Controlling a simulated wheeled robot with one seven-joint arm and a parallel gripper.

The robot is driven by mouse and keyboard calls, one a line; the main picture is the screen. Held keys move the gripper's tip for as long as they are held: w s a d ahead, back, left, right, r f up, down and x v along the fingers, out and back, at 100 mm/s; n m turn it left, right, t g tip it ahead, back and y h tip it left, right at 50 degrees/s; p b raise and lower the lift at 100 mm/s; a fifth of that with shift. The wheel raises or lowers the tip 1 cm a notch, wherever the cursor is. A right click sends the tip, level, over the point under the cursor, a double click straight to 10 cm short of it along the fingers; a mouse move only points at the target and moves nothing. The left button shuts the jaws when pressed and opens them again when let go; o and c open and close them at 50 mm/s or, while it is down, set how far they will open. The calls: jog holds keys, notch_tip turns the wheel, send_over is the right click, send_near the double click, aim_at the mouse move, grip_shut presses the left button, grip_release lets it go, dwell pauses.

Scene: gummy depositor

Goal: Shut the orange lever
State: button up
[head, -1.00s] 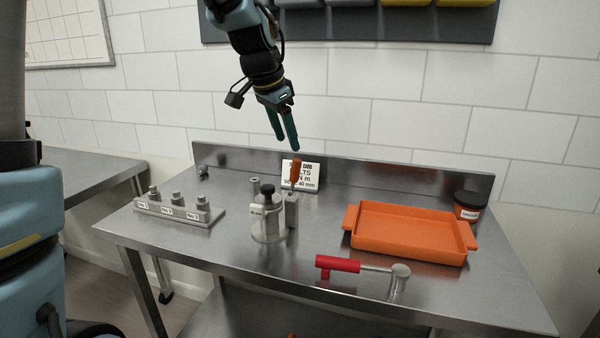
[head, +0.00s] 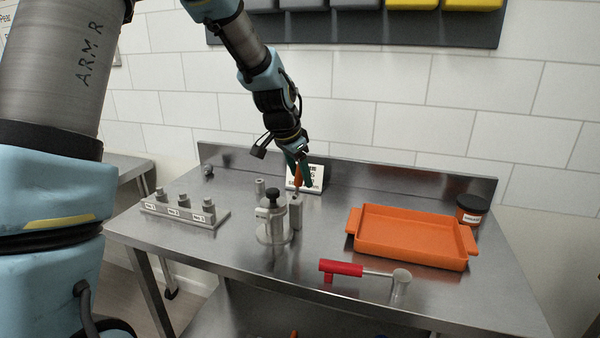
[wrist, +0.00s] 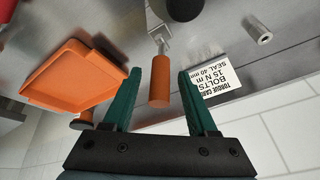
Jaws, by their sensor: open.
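The orange lever (head: 298,173) stands on a small metal block of the depositor fixture (head: 273,226) on the steel table. Its orange handle (wrist: 159,82) shows in the wrist view on a metal stem. My gripper (head: 299,172) is over the lever with its green fingers pointing down. In the wrist view the gripper (wrist: 171,95) is open, with one finger on each side of the handle. Gaps show between the handle and both fingers, the smaller one at the left finger. In the head view the fingers partly cover the handle.
A red-handled tool (head: 341,268) lies at the table's front. An orange tray (head: 410,260) and a dark jar (head: 472,210) are on the right. A labelled block with several metal pegs (head: 185,213) is on the left. A white label card (head: 318,178) stands behind the lever.

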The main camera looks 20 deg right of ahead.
grip_shut()
dwell(1.3)
